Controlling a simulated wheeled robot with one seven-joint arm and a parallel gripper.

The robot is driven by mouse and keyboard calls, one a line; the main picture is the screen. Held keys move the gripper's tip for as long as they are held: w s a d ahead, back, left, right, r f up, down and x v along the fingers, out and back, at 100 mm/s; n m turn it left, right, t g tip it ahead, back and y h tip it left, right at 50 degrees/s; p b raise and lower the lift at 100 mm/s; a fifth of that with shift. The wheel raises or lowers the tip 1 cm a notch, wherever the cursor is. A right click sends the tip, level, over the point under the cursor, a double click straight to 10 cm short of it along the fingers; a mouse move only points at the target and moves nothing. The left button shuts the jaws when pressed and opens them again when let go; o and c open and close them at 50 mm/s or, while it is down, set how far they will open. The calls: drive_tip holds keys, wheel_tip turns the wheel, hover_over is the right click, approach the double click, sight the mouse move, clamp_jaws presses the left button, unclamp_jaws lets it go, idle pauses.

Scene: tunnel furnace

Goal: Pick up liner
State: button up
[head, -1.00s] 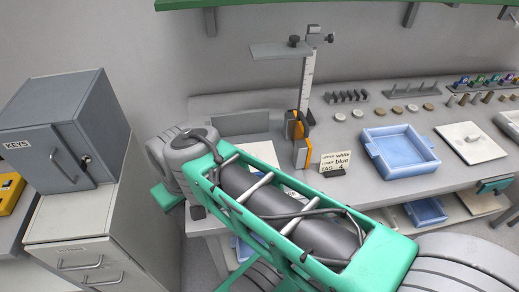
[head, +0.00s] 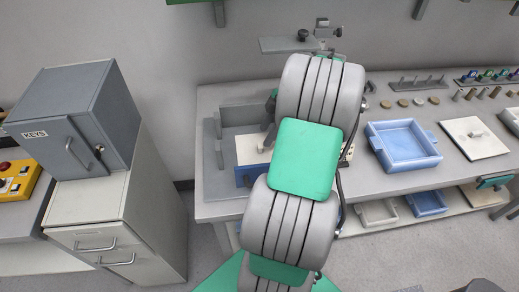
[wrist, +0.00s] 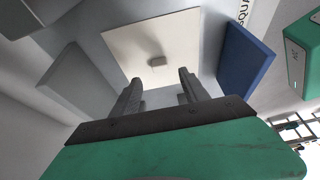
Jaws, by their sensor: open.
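In the wrist view a flat cream plate (wrist: 150,36) with a small knob (wrist: 156,61) lies ahead of my gripper (wrist: 158,90). I take this plate for the liner, but no label shows which part is the liner. My gripper is open and empty, its two fingers apart and pointing at the plate. I cannot tell the exact gap. In the head view part of the pale plate (head: 251,150) shows by the grey fixture at the left of the bench. My arm hides my gripper there and part of the plate.
A blue panel (wrist: 246,64) stands right of the plate and a grey block (wrist: 75,82) left of it. A light blue tray (head: 402,147) and another knobbed plate (head: 474,137) sit further right on the bench. A gauge stand (head: 300,43) rises behind my arm.

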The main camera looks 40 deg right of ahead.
sight(260, 145)
drive_tip(key=p+x, duration=0.1)
drive_tip(key=x, duration=0.4)
drive_tip(key=shift+f, duration=0.25)
drive_tip(key=shift+c, duration=0.3)
clamp_jaws()
